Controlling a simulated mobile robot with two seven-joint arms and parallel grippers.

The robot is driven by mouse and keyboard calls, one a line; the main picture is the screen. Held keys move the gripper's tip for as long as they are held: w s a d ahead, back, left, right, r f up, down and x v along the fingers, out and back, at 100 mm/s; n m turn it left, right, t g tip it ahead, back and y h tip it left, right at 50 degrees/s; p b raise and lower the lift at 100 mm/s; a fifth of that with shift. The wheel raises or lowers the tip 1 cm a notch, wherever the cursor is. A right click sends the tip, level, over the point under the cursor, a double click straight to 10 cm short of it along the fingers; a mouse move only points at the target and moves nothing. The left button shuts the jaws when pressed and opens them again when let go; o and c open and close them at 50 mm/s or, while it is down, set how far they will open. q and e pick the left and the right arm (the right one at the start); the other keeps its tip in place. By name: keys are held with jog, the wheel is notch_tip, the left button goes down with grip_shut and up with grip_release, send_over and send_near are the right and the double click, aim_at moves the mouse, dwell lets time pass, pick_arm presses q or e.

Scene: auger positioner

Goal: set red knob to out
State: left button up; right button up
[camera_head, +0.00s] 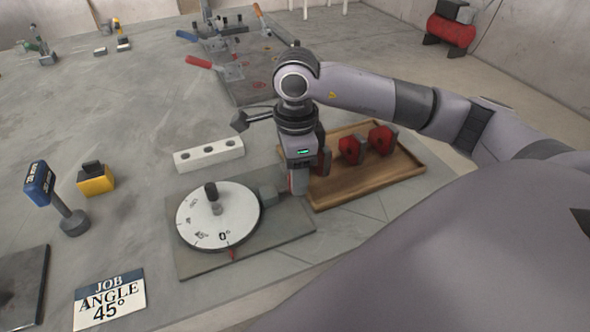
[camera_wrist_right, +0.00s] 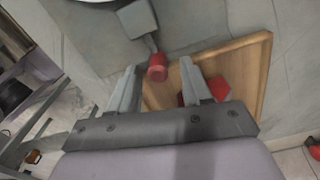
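The positioner has a white round dial (camera_head: 240,212) with a dark upright post, on a grey plate (camera_head: 190,264). A red mark below the dial is beside "0°". A grey block (camera_head: 268,195) sits at the dial's right side. In the right wrist view, the red knob (camera_wrist_right: 157,68) is a short red cylinder on a thin shaft from the grey block (camera_wrist_right: 136,18). My right gripper (camera_head: 299,188) points down beside the block and mostly hides the knob in the head view. Its fingers (camera_wrist_right: 160,82) are apart, with the knob between or just beyond their tips; contact is not visible. My left gripper is not in view.
A wooden tray (camera_head: 345,198) with red parts (camera_head: 382,139) lies close right of my right gripper. A white block with holes (camera_head: 208,154) stands behind the dial. A "JOB ANGLE 45°" card (camera_head: 110,299), a yellow block (camera_head: 95,179) and a blue-headed stand (camera_head: 73,222) are left.

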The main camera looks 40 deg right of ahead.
jog(key=shift+r, duration=3.6)
